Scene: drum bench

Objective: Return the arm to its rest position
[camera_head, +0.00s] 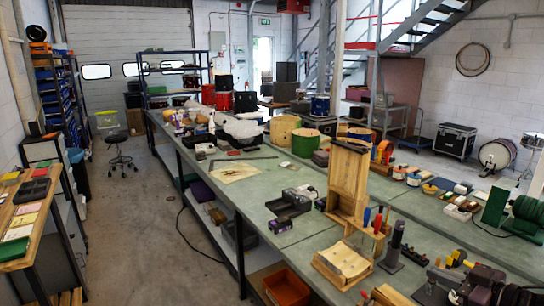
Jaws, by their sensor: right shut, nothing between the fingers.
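My right gripper (482,284) shows small and dark at the bottom right, among items at the near end of the long green-topped bench (300,237). It is shut with nothing between its fingers. I cannot tell whether it touches the bench or the items beside it. My left gripper is not in view.
A tall wooden stand (348,180), a wooden block (342,264) and a dark upright tool (394,246) stand near the right gripper. A green machine (520,215) is at the right. An orange bin (287,287) is below the bench. Open floor lies left of the bench.

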